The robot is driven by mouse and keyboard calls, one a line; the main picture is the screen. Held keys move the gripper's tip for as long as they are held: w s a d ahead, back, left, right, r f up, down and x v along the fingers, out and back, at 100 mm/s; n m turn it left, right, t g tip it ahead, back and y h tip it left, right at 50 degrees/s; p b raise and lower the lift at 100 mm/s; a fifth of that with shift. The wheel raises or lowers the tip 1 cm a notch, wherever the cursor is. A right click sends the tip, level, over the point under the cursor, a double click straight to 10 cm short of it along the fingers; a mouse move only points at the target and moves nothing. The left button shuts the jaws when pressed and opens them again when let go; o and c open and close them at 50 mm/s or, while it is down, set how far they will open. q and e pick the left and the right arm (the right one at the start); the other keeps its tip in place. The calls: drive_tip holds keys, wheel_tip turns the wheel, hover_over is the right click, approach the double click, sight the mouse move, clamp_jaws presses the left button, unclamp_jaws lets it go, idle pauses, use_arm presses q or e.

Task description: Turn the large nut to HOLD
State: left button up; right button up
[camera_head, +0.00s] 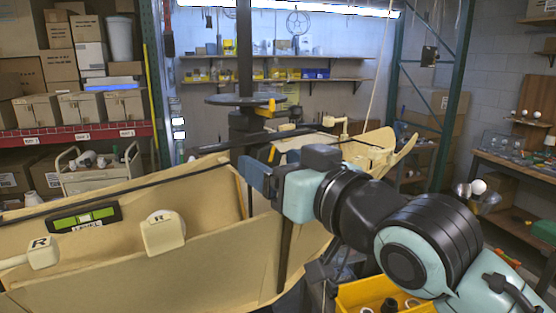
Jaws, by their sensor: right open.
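A black post rises through a dark round disc (245,99), with a thick black hub (246,127) below it. An orange pointer-like piece (266,108) sits at the disc's right. I cannot tell for certain which of these parts is the large nut, and no HOLD mark is readable. My right gripper (256,175) is open, with nothing seen between its fingers. It is in front of and below the hub, apart from it in the picture; its depth is unclear. My left gripper is not in view.
A large tan hull-like shell (100,265) fills the front left. On it are a green level (84,217) and blocks marked R (163,232). A thin black rod crosses above the shell. A yellow bin (400,296) with small parts lies below my right arm.

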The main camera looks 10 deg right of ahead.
drive_tip(key=shift+s, duration=0.1)
drive_tip(key=c, duration=1)
drive_tip(key=shift+c, duration=0.2)
drive_tip(key=shift+n, duration=3.4)
